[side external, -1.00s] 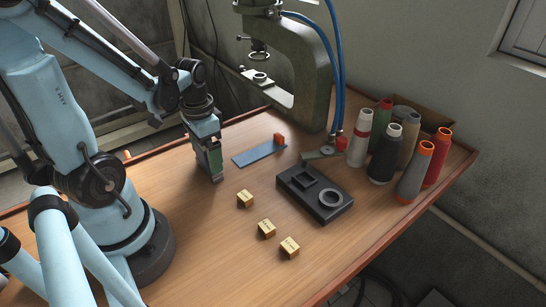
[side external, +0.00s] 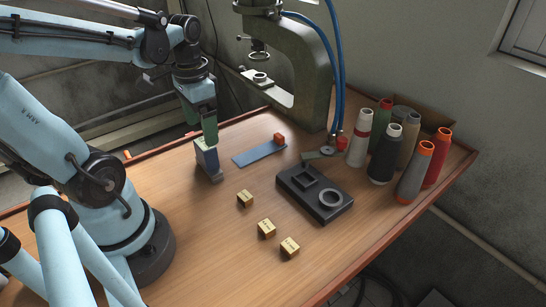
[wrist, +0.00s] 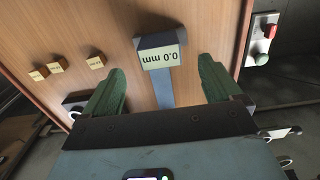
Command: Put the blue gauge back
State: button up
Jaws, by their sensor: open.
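The blue gauge (side external: 207,158) stands upright on the table at the left, on a grey foot, beside the flat blue strip. In the wrist view the gauge (wrist: 160,53) shows a pale display reading "0.0 mm", with a blue part running down between the fingers. My gripper (side external: 210,138) is open, with its green fingers just above the gauge's top. Whether the fingertips still overlap it cannot be told. In the wrist view the two fingers (wrist: 161,72) are spread on either side, apart from the gauge.
Three gold cubes (side external: 266,228) and a black fixture (side external: 300,196) are nearer the front. A press frame (side external: 315,75) stands behind, thread cones (side external: 384,154) at right.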

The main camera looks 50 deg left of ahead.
notch_tip(320, 180, up, 4)
jog(key=shift+r, duration=0.1)
jog(key=w+d+f+t, duration=0.1)
jog(key=w+d+t, duration=0.5)
jog(key=d, duration=0.5)
jog(key=shift+w+d+f+t, duration=0.3)
jog(key=shift+w+t, duration=0.05)
jog(key=shift+t, duration=0.25)
